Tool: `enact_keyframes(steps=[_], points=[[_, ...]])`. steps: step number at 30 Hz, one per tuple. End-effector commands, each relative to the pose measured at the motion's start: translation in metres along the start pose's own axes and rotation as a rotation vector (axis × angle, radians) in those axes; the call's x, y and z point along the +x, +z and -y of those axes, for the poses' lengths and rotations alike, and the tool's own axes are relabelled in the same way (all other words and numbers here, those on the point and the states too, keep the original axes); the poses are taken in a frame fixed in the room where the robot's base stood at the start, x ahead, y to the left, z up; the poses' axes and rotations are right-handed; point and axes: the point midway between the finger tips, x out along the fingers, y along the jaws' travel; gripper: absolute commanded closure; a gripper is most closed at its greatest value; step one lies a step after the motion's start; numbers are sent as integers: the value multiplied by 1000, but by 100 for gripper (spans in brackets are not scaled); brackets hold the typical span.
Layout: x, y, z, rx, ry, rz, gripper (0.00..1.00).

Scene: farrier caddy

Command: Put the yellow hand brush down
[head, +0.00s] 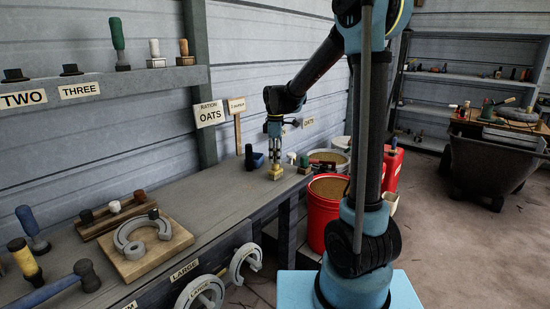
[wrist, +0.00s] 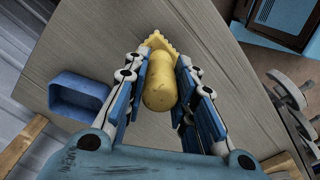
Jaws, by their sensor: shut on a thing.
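The yellow hand brush (wrist: 159,92) is between the two blue finger pads of my gripper (wrist: 162,85) in the wrist view. My gripper is shut on its rounded handle, and the toothed yellow head shows past the fingertips over the grey bench top. In the head view my gripper (head: 275,158) points down at the bench's far end, with the brush's yellow base (head: 276,173) below it. The brush looks upright, at or very close to the bench (head: 185,222); I cannot tell whether it touches.
A small blue tray (wrist: 78,96) lies left of my gripper in the wrist view. A red bucket of grain (head: 322,215) stands beyond the bench's right edge. A board with grey horseshoe shapes (head: 133,258) lies nearer on the bench. Bare bench lies between.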

Motion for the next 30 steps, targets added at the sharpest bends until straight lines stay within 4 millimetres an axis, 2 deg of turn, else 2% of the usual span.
enact_keyframes(steps=[6,7,9,22,26,30], points=[[2,0,0,0,0,0,100],[2,0,0,0,0,0,69],[2,0,0,0,0,0,56],[-4,1,0,1,0,0,56],[-18,1,0,2,0,0,56],[-42,2,0,2,0,0,56]])
